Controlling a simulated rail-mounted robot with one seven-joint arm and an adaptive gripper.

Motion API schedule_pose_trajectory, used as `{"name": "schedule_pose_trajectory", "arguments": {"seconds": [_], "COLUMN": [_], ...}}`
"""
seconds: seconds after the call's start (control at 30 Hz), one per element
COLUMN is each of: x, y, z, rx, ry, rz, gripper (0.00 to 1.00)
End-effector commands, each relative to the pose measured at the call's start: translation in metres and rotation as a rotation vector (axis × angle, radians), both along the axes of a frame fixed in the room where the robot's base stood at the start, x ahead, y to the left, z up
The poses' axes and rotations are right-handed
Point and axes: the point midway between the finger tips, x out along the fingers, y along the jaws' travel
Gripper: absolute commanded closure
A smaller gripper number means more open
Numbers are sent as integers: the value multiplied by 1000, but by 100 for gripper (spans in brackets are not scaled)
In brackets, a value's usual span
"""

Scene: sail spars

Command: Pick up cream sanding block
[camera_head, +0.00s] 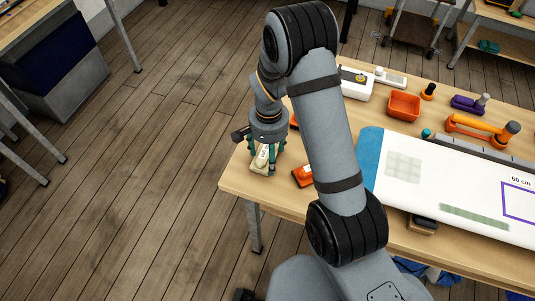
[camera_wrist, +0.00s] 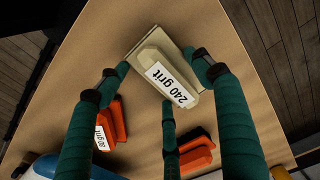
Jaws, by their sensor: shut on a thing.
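The cream sanding block (camera_head: 259,161) is at the near left corner of the wooden table, within my gripper (camera_head: 264,163). In the wrist view the cream sanding block (camera_wrist: 151,56) has a white label reading "240 grit". The green fingers of my gripper (camera_wrist: 160,72) close around it, with fingertips at its left and right sides and another at its lower end. My gripper is shut on the block. I cannot tell whether the block touches the tabletop or is slightly above it.
Two orange blocks (camera_wrist: 108,125) (camera_wrist: 197,152) lie on the table (camera_wrist: 225,95) close to my fingers. A white board with a blue end (camera_head: 370,160) covers the table's right part. An orange tray (camera_head: 404,106) stands farther back. The table edge is close on the left.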

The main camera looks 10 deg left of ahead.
Motion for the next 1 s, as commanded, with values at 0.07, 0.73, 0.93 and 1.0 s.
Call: {"name": "schedule_pose_trajectory", "arguments": {"seconds": [0.07,0.73,0.93,1.0], "x": [1,1,0,0], "y": [0,-92,-112,-115], "z": [4,92,105,107], "rx": [2,1,1,1], "ry": [-2,-4,-2,-1], "rz": [1,-3,-1,0], "gripper": [65,65,65,65]}}
